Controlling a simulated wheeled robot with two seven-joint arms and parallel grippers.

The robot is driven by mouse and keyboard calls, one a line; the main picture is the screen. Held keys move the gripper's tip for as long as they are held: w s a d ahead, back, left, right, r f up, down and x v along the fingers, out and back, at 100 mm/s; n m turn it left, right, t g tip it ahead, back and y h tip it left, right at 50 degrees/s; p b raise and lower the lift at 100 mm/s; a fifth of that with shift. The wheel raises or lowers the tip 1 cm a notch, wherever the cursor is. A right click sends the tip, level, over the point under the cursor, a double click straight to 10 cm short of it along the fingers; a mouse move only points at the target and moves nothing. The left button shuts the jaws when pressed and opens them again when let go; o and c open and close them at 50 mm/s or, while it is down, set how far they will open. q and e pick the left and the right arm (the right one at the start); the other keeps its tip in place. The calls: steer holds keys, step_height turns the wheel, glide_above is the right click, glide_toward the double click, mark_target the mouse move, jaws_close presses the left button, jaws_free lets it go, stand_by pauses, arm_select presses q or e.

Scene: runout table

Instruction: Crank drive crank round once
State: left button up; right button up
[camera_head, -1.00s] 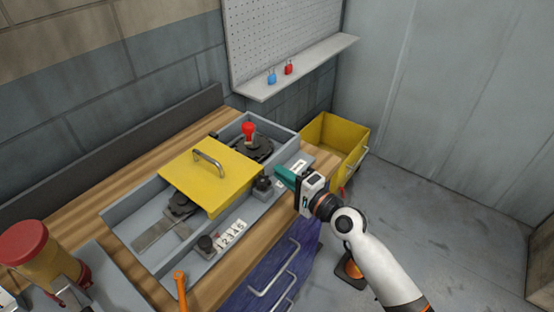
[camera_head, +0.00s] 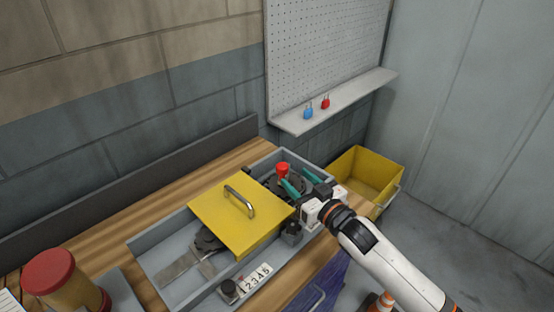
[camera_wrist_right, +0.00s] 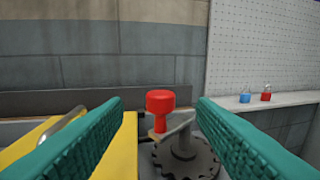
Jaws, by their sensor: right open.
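The drive crank has a red knob (camera_head: 282,168) at the far end of the grey tray in the head view. In the right wrist view the red knob (camera_wrist_right: 160,104) stands upright on a flat crank arm (camera_wrist_right: 176,132) above a dark toothed gear (camera_wrist_right: 188,158). My right gripper (camera_head: 286,180) reaches in from the right with its teal fingers near the knob. In the right wrist view its fingers (camera_wrist_right: 158,104) are spread, with the knob ahead between them and a gap on both sides. My left gripper is not in view.
A yellow cover (camera_head: 232,222) with a metal handle (camera_head: 239,201) sits on the tray beside the crank. A number counter (camera_head: 254,276) is at the tray's front. A yellow bin (camera_head: 368,176) stands at the right. Blue and red padlocks lie on the shelf (camera_head: 345,98).

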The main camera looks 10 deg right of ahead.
mark_target(284, 167)
steer(key=p+x, duration=0.1)
steer(key=x, duration=0.8)
steer(key=shift+w, duration=0.1)
jaws_close()
